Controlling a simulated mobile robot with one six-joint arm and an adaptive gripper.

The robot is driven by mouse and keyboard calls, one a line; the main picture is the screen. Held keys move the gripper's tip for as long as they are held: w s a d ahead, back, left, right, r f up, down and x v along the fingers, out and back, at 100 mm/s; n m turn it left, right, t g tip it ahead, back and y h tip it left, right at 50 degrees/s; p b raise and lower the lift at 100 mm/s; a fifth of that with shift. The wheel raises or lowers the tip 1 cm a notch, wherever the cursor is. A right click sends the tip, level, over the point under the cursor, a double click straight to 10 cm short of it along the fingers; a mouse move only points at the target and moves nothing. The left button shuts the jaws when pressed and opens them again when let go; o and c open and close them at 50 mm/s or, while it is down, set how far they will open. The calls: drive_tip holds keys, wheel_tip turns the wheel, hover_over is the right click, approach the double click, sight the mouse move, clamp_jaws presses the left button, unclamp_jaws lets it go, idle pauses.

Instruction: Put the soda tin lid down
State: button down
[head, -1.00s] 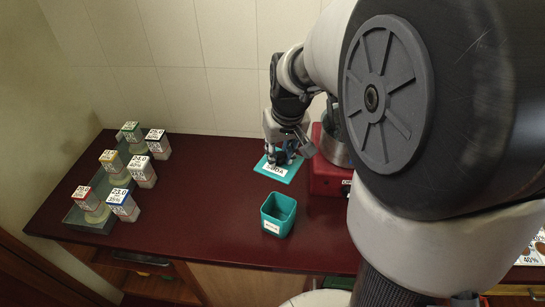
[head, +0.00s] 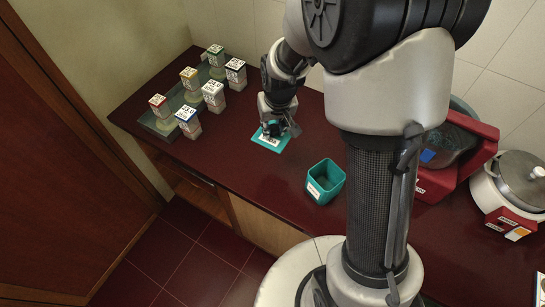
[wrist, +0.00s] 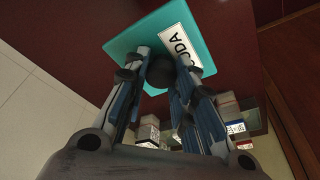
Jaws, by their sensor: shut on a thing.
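The soda tin lid (head: 258,138) is a flat teal square with a white label and a dark round knob. In the wrist view the lid (wrist: 130,50) lies across the fingertips and its label partly reads "SODA". My gripper (head: 275,129) is shut on the lid's knob; the fingers (wrist: 160,72) close around it in the wrist view. The lid looks level and low over the counter; I cannot tell whether it touches. An open teal tin (head: 325,183) with a white label stands on the counter, to the lower right of the lid.
The dark red counter (head: 235,165) is clear around the lid.

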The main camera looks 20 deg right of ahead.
wheel_tip(320, 180, down, 16)
drive_tip(key=b, duration=0.3)
drive_tip(key=shift+b, duration=0.3)
drive_tip(key=shift+r, duration=0.1)
drive_tip(key=c, duration=1.3)
unclamp_jaws()
drive_tip(key=shift+f, duration=0.2)
drive_tip(key=shift+c, duration=0.2)
